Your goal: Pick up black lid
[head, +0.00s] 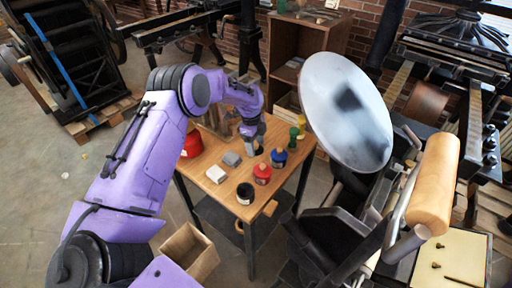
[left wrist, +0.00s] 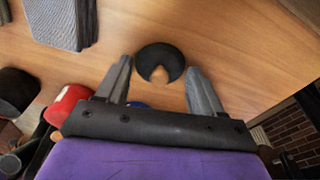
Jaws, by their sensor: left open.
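The black lid (left wrist: 149,52) lies on the wooden tabletop in the left wrist view, a dark round shape with a tan patch at its lower middle. My left gripper (left wrist: 160,68) is open, with one finger on each side of the lid in the picture and nothing held. Whether the fingers touch the lid or how high they are above it I cannot tell. In the head view my purple left arm reaches over the table and the left gripper (head: 252,139) points down near its middle. My right gripper is not in view.
A press with a round disc (head: 335,120) stands right.

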